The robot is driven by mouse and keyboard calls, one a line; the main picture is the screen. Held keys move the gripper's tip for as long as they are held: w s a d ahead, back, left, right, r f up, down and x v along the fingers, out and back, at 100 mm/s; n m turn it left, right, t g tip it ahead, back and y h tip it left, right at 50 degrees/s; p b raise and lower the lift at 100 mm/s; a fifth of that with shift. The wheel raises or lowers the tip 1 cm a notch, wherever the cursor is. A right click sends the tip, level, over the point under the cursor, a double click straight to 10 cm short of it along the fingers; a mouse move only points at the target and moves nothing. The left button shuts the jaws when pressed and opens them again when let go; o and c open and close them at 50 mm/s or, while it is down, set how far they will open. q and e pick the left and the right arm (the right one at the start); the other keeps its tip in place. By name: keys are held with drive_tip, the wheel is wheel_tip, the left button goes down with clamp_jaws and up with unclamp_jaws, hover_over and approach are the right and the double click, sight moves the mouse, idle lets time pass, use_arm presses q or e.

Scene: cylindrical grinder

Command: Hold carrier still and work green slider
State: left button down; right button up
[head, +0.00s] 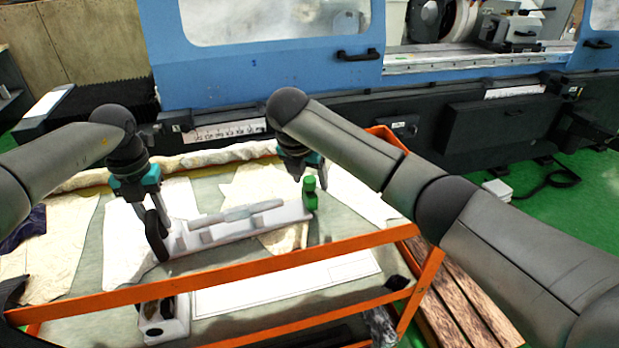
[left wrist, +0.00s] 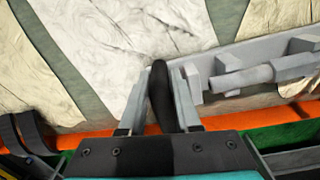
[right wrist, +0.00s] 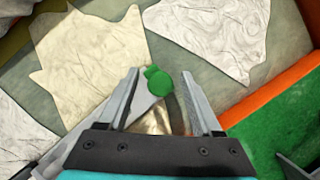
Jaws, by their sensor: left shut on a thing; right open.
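The carrier (head: 228,232) is a long light grey piece lying slantwise on the cart top, with a grey rod along it. A black handle (head: 156,240) stands at its left end. My left gripper (head: 154,214) is shut on that handle; the left wrist view shows the handle (left wrist: 160,90) between the fingers. The green slider (head: 310,196) stands upright at the carrier's right end. My right gripper (head: 296,178) is open, just above and left of the slider in the head view. In the right wrist view the slider's green top (right wrist: 159,83) appears between the open fingertips; contact cannot be told.
An orange-framed cart (head: 240,272) bears the carrier, with crumpled cloths (head: 262,188) and a white sheet (head: 290,285) around it. The blue grinder (head: 260,75) stands behind the cart.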

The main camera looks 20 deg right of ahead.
drive_tip(key=shift+f, duration=0.2)
clamp_jaws()
drive_tip(key=shift+w, duration=0.1)
idle(0.4)
drive_tip(key=shift+a+r, duration=0.1)
idle(0.8)
